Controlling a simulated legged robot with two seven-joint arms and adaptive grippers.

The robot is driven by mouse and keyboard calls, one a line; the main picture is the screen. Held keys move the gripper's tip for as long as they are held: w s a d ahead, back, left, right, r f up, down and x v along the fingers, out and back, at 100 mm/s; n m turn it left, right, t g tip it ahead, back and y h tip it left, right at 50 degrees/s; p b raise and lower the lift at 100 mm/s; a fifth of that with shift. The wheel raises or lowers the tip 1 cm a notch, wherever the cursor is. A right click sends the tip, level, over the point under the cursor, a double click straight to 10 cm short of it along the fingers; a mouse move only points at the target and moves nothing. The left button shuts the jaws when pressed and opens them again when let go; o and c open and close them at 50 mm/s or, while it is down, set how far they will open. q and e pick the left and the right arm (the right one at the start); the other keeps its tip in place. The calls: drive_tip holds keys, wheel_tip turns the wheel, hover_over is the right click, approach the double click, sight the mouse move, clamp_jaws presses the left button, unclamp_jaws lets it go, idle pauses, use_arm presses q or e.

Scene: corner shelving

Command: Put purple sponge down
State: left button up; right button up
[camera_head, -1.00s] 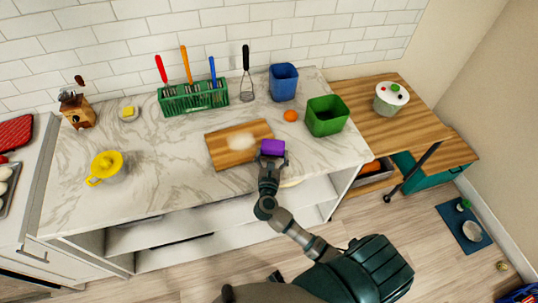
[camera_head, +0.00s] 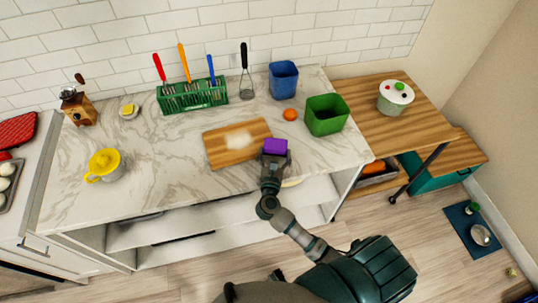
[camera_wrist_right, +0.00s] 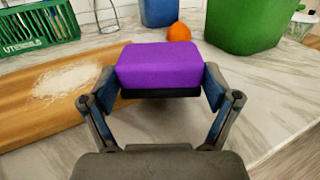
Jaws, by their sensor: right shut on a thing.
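The purple sponge (camera_head: 275,146) is held in my right gripper (camera_head: 273,156) near the right end of the wooden cutting board. In the right wrist view the sponge (camera_wrist_right: 160,66) sits between the two fingers of my right gripper (camera_wrist_right: 163,88), with a dark layer along its underside. The fingers press on its left and right sides. Whether the sponge touches the counter is hard to tell. My left gripper is not in view.
The cutting board (camera_head: 222,157) carries a whitish powder patch. Behind are an orange (camera_head: 290,114), a green bin (camera_head: 327,115), a blue bin (camera_head: 283,80) and a green utensil rack (camera_head: 192,96). A yellow-topped juicer (camera_head: 105,166) stands left. Counter (camera_head: 330,151) right of the sponge is clear.

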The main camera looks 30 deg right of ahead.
sight(281, 155)
drive_tip(key=o, duration=0.6)
drive_tip(key=shift+s+d+f, duration=0.25)
drive_tip(key=shift+d+f, duration=0.55)
drive_tip(key=shift+d, duration=0.1)
drive_tip(key=shift+c, duration=0.2)
drive_tip(key=shift+o, duration=1)
drive_tip(key=shift+d+g, duration=0.3)
drive_tip(key=shift+f, duration=0.1)
drive_tip(key=shift+a, duration=0.4)
drive_tip(key=shift+r+p, duration=0.3)
drive_tip(key=shift+w+r+p, duration=0.1)
drive_tip(key=shift+r+p, duration=0.25)
drive_tip(key=shift+s+a+f, duration=0.35)
drive_tip(key=shift+s+a, duration=0.15)
drive_tip(key=shift+s, duration=0.1)
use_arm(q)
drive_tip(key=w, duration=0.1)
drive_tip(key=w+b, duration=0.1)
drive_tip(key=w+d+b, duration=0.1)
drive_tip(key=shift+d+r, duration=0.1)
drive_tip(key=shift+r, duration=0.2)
use_arm(e)
drive_tip(key=v, duration=1)
drive_tip(key=shift+r, duration=0.4)
